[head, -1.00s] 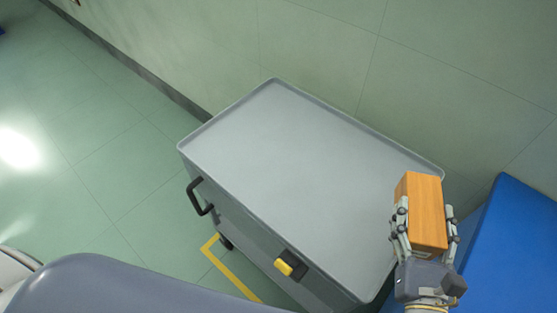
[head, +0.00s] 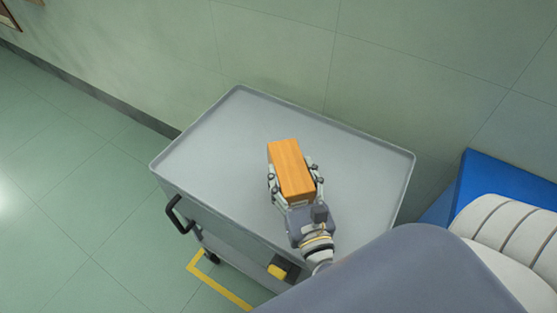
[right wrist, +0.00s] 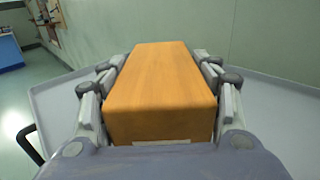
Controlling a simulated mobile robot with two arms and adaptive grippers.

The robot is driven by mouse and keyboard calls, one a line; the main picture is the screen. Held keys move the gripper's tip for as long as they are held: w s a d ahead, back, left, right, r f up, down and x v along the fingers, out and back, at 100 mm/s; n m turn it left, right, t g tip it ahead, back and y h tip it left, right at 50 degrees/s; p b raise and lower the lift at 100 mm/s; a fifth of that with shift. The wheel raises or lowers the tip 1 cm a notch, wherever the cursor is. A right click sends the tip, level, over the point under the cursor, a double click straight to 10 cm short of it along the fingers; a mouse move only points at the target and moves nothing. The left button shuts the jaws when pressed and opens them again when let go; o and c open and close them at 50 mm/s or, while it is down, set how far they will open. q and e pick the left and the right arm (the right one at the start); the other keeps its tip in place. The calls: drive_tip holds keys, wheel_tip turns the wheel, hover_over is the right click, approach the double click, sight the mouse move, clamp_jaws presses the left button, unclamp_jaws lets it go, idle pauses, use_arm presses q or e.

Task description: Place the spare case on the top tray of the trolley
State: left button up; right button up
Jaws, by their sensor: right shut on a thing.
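The spare case is an orange-brown, wood-grained box (head: 291,168). My right gripper (head: 296,184) is shut on it, with fingers along both long sides. In the head view the case is over the middle of the trolley's grey top tray (head: 215,140); whether it touches the tray I cannot tell. In the right wrist view the case (right wrist: 160,85) fills the middle between the fingers of my right gripper (right wrist: 160,90), with the tray (right wrist: 55,100) around and beyond it. My left gripper is not in view.
The tray has a raised rim and is otherwise bare. A green wall (head: 400,70) stands behind the trolley. A black handle (head: 178,214) is on its left side, and a yellow-and-black part (head: 280,269) on its front. A blue surface (head: 500,180) is at the right.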

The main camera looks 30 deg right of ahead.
sight(289, 142)
drive_tip(key=x, duration=0.3)
drive_tip(key=d+p+x, duration=0.1)
drive_tip(key=x, duration=0.2)
drive_tip(key=d+p+x, duration=0.1)
drive_tip(key=x, duration=0.3)
drive_tip(key=shift+s+f, duration=0.25)
drive_tip(key=shift+f, duration=0.05)
drive_tip(key=w, duration=0.1)
drive_tip(key=w+d, duration=0.1)
drive_tip(key=w, duration=0.1)
drive_tip(key=w+d, duration=0.1)
drive_tip(key=shift+w+d+f+p, duration=0.15)
drive_tip(key=shift+w+f+p, duration=0.05)
drive_tip(key=shift+f+p, duration=0.2)
drive_tip(key=shift+w+d, duration=0.15)
drive_tip(key=shift+w, duration=0.15)
drive_tip(key=shift+w+f, duration=0.1)
drive_tip(key=shift+f, duration=0.25)
wheel_tip(289, 142, down, 2)
drive_tip(key=shift+f+b, duration=0.2)
drive_tip(key=shift+b, duration=0.25)
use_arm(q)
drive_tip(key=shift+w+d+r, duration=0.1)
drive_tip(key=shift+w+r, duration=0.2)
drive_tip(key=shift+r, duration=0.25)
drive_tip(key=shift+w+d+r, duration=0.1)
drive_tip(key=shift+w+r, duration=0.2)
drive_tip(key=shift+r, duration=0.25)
use_arm(e)
drive_tip(key=shift+f, duration=0.25)
